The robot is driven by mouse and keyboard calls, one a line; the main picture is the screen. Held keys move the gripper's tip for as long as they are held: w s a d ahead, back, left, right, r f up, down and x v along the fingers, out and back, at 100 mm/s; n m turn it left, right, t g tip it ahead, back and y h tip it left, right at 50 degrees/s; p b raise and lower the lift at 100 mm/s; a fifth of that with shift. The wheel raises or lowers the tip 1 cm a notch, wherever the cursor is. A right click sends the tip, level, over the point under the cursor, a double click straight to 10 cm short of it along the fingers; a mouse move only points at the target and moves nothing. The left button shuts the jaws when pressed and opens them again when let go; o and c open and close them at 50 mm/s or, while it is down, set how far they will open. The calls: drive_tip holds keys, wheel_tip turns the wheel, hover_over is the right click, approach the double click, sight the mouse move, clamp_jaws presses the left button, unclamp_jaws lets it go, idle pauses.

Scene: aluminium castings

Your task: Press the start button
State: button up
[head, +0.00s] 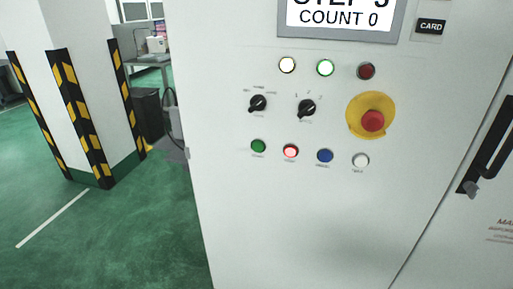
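A control panel (300,210) on a light grey cabinet fills the middle of the head view. A green button (258,146) sits at the left of the lower row; its small label is too blurred to read. To its right are a red lit button (290,151), a blue button (325,156) and a white button (361,160). A display (340,17) at the top reads COUNT 0, with a partly cut-off STEP line above. My gripper is not in view.
A red emergency knob (372,121) on a yellow plate (357,104) and two black rotary switches (307,107) sit above the buttons. A striped pillar (82,95) stands left. Green floor (130,240) is clear between pillar and cabinet.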

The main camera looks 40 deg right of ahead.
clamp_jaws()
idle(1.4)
